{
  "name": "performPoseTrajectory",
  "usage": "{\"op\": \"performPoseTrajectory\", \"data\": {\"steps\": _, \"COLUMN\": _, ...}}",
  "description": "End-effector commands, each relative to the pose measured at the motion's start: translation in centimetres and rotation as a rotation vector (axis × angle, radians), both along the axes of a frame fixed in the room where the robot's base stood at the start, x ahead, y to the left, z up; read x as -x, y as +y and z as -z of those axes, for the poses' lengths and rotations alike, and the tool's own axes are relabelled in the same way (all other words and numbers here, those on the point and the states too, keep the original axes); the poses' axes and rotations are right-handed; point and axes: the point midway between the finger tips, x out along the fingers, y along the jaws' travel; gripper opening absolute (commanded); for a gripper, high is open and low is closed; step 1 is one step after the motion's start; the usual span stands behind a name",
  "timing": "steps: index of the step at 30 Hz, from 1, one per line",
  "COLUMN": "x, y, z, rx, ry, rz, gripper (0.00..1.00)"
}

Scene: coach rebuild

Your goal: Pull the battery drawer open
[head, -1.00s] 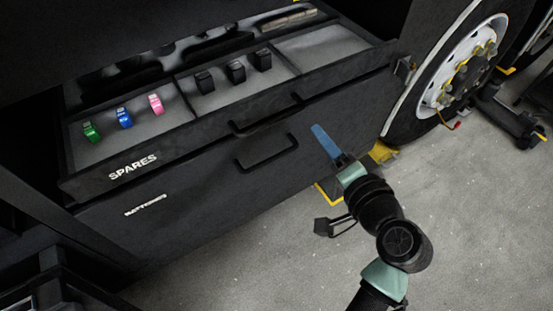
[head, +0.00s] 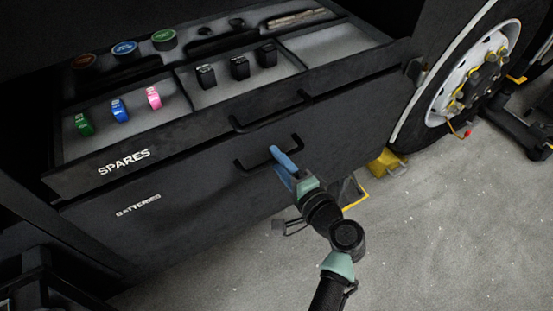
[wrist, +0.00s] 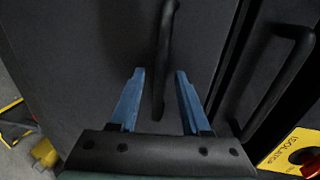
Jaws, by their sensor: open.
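The battery drawer (head: 190,205) is the lower black drawer, marked BATTERIES, and its front is shut below the open spares drawer. Its black bar handle (head: 252,168) runs across the front in the head view. My gripper (head: 281,160) is at the right part of this handle. In the wrist view the blue fingers of my gripper (wrist: 158,85) are apart, with the battery drawer handle (wrist: 163,70) running between them. Neither finger visibly touches the bar. The head view does not show the gap between the fingers.
The spares drawer (head: 125,167) stands open above, holding several coloured and black items. Its handle (wrist: 275,80) shows at the right in the wrist view. A wheel (head: 470,75) and a yellow block (head: 386,163) are at the right.

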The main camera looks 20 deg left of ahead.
Motion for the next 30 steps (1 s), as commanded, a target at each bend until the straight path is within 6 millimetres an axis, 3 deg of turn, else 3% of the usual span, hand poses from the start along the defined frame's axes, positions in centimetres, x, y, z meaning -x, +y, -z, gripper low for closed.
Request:
{"op": "performPoseTrajectory", "data": {"steps": 13, "x": -0.87, "y": 1.11, "z": 0.27, "rx": 0.001, "ry": -0.001, "rz": 0.001, "gripper": 0.47}}
{"op": "performPoseTrajectory", "data": {"steps": 14, "x": -0.86, "y": 1.11, "z": 0.27, "rx": 0.001, "ry": -0.001, "rz": 0.001, "gripper": 0.45}}
{"op": "performPoseTrajectory", "data": {"steps": 21, "x": -0.85, "y": 1.09, "z": 0.27, "rx": 0.001, "ry": -0.001, "rz": 0.001, "gripper": 0.02}}
{"op": "performPoseTrajectory", "data": {"steps": 30, "x": -0.84, "y": 1.07, "z": 0.27, "rx": 0.001, "ry": -0.001, "rz": 0.001, "gripper": 0.00}}
